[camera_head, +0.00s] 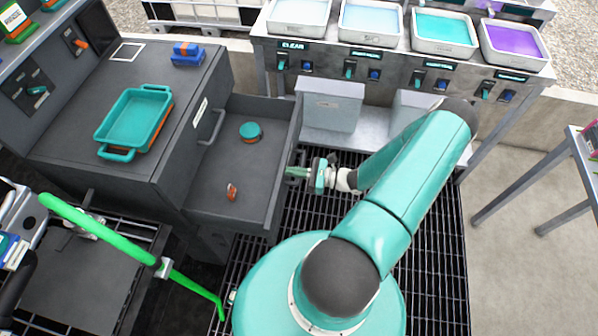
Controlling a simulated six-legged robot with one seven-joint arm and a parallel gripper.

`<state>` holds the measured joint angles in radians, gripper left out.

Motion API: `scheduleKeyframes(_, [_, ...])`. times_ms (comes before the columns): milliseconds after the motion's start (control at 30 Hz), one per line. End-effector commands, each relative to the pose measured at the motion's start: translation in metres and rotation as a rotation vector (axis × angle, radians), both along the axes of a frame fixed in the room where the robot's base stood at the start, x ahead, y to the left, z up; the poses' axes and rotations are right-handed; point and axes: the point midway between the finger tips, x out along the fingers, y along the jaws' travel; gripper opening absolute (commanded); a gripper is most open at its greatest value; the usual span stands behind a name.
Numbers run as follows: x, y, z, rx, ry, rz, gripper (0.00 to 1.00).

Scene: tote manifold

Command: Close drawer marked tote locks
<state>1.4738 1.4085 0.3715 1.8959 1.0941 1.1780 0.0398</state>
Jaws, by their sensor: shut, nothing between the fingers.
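The drawer (206,190) is dark grey and stands pulled out to the right from a dark cabinet (85,115). A round teal and orange piece (251,132) and a small orange piece (231,191) lie inside it. A grey handle (213,127) and a pale label (200,111) are on the cabinet face behind the drawer; the label is too small to read. My gripper (290,174) is shut and empty. It is at the outer side of the drawer's right-hand front panel (285,165), pointing left; I cannot tell whether it touches.
A teal tray (134,118) and a blue block (187,54) sit on the cabinet top. A bench (375,60) with several filled trays stands at the back. A green hose (95,228) crosses the lower left. Dark grating (437,250) covers the floor.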

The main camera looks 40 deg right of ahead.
Motion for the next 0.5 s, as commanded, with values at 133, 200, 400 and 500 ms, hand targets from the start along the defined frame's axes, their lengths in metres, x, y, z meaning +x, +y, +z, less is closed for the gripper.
scheduleKeyframes(133, [0.000,0.000,0.000,0.000,0.000,0.000,0.00])
scheduleKeyframes(200, [0.000,0.000,0.000,0.000,0.000,0.000,0.00])
scheduleKeyframes(400, [0.008,0.007,0.000,0.001,0.001,0.002,0.00])
scheduleKeyframes(500, [0.017,0.014,0.000,0.000,0.000,0.002,0.00])
